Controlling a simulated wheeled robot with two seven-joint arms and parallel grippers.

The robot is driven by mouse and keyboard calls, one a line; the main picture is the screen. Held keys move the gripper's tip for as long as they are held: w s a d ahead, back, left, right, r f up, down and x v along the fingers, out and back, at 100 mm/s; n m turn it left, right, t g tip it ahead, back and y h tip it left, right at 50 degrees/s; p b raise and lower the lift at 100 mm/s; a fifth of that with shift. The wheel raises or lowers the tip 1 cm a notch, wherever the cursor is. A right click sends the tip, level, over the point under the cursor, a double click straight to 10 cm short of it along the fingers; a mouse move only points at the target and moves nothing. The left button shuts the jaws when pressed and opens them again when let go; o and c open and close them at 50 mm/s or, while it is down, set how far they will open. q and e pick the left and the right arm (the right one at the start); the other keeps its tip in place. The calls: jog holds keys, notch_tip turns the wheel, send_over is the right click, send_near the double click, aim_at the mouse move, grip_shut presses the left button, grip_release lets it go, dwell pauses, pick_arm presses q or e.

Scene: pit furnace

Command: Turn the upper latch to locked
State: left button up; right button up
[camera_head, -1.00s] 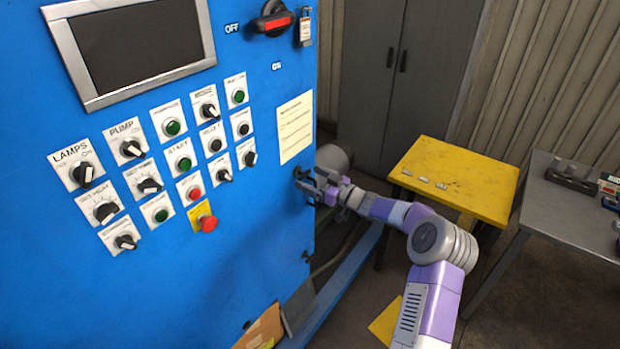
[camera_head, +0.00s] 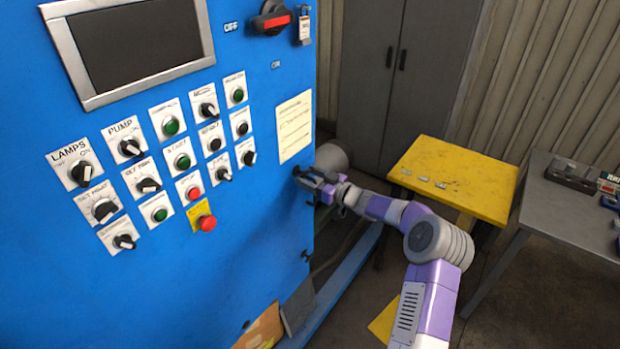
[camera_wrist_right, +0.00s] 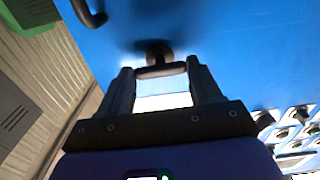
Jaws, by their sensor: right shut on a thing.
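The upper latch (camera_head: 297,171) is a small dark handle near the right edge of the blue cabinet door. In the right wrist view it is a black knob with a crossbar (camera_wrist_right: 160,70) standing out from the blue panel. My right gripper (camera_head: 309,180) is at this latch, and in the right wrist view its two fingers (camera_wrist_right: 160,82) are at the two ends of the crossbar, shut on it. The fingers partly hide the latch in the head view. A lower latch (camera_head: 306,255) sits further down the same edge. My left gripper is not in view.
The cabinet face (camera_head: 255,220) carries several knobs and buttons, a red emergency button (camera_head: 207,222) and a red-black switch (camera_head: 272,20). A yellow table (camera_head: 460,180) and a grey table (camera_head: 570,215) stand to the right. A blue rail (camera_head: 350,265) runs low beside the cabinet.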

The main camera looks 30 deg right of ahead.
jog(key=n+b, duration=0.3)
jog(key=n, duration=0.1)
jog(key=shift+f+b, duration=0.15)
jog(key=shift+b, duration=0.25)
jog(key=n+b, duration=0.3)
jog(key=n, duration=0.1)
jog(key=shift+b, duration=0.35)
jog(key=n+b, duration=0.4)
jog(key=n, duration=0.1)
jog(key=shift+n, duration=0.4)
jog(key=shift+n+b, duration=1.4)
jog(key=shift+n, duration=0.5)
jog(key=o, duration=1.1)
jog(key=shift+c, duration=0.2)
